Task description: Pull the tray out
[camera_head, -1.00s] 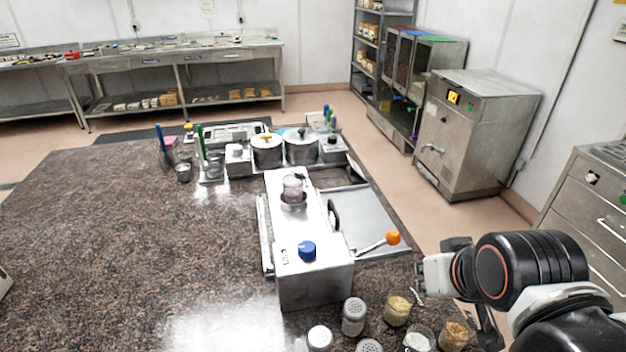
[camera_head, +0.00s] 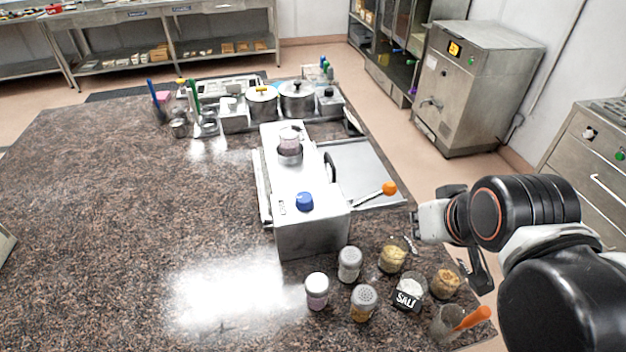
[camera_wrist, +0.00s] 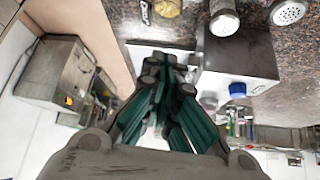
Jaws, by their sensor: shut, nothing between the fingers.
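A flat grey metal tray (camera_head: 358,168) lies on the worktop along the right side of a white and steel machine (camera_head: 292,190). The machine has a black handle (camera_head: 330,167), a blue knob (camera_head: 305,201) and a lever with an orange ball (camera_head: 389,188) reaching over the tray's near part. In the wrist view my gripper (camera_wrist: 168,72) is shut and empty, its fingers in front of a pale surface that seems to be the tray (camera_wrist: 140,52). The machine (camera_wrist: 243,55) shows to its right. In the head view my arm is right of the tray, apart from it.
Shakers and jars (camera_head: 349,264), a salt jar (camera_head: 408,293) and a jar with an orange utensil (camera_head: 446,322) stand at the near right. Pots (camera_head: 297,97) stand behind the machine. The worktop's left (camera_head: 120,200) is clear. A steel cabinet (camera_head: 470,85) stands beyond the aisle.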

